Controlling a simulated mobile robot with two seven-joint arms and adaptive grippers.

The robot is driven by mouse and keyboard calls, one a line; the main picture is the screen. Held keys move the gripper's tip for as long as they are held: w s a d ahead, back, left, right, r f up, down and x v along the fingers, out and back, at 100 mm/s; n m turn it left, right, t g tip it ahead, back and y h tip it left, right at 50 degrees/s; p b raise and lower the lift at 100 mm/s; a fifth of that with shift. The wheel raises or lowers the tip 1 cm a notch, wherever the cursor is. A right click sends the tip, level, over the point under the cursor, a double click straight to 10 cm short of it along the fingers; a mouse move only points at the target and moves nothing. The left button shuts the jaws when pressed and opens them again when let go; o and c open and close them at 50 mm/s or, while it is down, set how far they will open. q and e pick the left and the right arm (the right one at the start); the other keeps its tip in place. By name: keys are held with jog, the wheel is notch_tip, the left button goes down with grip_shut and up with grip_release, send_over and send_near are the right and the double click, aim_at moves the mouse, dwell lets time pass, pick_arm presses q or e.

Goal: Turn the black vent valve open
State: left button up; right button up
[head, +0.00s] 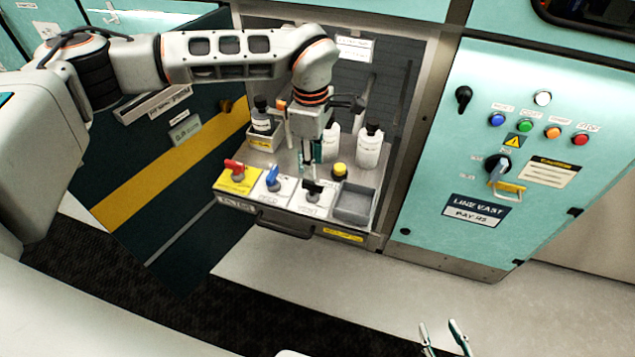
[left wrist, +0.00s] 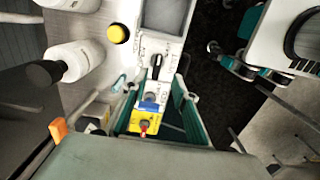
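The black vent valve (head: 314,188) has a black lever on a white plate, at the right end of a row of three valves on the pull-out shelf. It also shows in the left wrist view (left wrist: 156,66), just beyond my fingertips. My left gripper (head: 312,166) points down just above and behind this valve. In the left wrist view its teal fingers (left wrist: 150,88) are spread with nothing held between them; the blue and red valves show in the gap. My right gripper (head: 443,332) is at the bottom edge of the head view, fingers apart and empty.
The blue valve (head: 273,178) and red valve (head: 235,171) stand left of the black one. A yellow button (head: 340,170), a grey tray (head: 355,219) and white bottles (head: 369,147) are close by. A teal control cabinet (head: 440,150) stands to the right.

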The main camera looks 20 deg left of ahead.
aim_at(312, 183)
pick_arm(q)
jog(key=shift+w+a, duration=0.15)
jog(key=shift+a, duration=0.15)
notch_tip(312, 183, down, 8)
jog(key=shift+r+b, duration=0.2)
jog(key=shift+b, duration=0.2)
grip_shut()
